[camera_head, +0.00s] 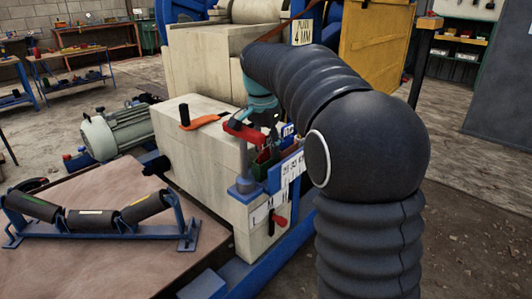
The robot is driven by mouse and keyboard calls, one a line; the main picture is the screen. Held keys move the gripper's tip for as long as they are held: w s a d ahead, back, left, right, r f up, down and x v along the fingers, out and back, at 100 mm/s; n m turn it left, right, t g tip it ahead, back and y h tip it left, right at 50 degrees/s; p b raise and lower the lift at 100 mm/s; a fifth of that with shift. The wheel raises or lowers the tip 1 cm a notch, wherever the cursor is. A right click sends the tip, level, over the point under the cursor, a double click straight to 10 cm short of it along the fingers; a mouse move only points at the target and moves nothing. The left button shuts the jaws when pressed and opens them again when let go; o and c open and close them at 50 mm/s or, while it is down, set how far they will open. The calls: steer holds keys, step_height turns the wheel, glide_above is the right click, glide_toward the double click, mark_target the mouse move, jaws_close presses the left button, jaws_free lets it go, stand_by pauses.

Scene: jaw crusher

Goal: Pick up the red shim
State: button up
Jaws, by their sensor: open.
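A small blue-edged rack (273,176) on the near end of the cream machine block holds thin upright plates. One dark red plate in it, which looks like the red shim (262,155), stands beside green ones and is partly covered. My gripper (270,128) hangs from the teal wrist just above the rack. It is open, small and partly hidden by my arm, and I see nothing held in it. I cannot tell whether the fingers touch a plate.
A red bar-like piece (245,132) sits by a grey post (243,168) left of the rack. An orange lever with a black knob (184,115) lies on the block. A roller frame (95,218) rests on the brown table (90,265). A motor (115,132) stands behind.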

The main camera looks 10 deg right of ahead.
jaws_close()
steer(key=shift+r, duration=0.1)
